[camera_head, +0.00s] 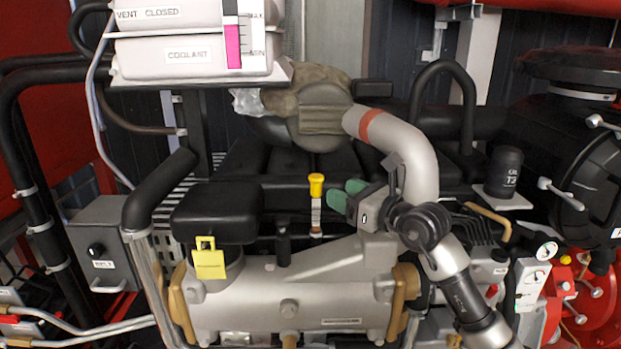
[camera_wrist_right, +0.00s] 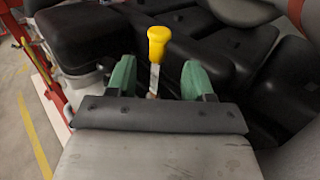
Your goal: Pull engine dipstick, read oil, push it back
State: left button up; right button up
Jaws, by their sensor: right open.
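The engine dipstick (camera_head: 316,186) has a yellow handle and stands upright behind the grey engine housing. A pale flat length with a darker patch shows below its handle. It also shows in the right wrist view (camera_wrist_right: 158,42). My right gripper (camera_head: 344,195) is open, with green finger pads, just right of the dipstick in the head view. In the right wrist view its fingers (camera_wrist_right: 158,76) stand on either side of the dipstick's line, with the handle beyond the tips. No contact shows. My left gripper is not in view.
A coolant tank (camera_head: 190,57) hangs above at the left. A black cap block (camera_head: 216,212) with a yellow tag (camera_head: 208,260) stands left of the dipstick. A grey pipe (camera_head: 405,140) with a red band curves behind my right gripper. The grey engine housing (camera_head: 260,300) lies in front.

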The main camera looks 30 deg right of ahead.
aim_at(321, 183)
jog(key=p+x, duration=0.3)
jog(key=x, duration=0.6)
jog(key=shift+s, duration=0.1)
jog(key=shift+w+a, duration=0.2)
jog(key=shift+w, duration=0.25)
grip_shut()
jog(key=shift+f, duration=0.15)
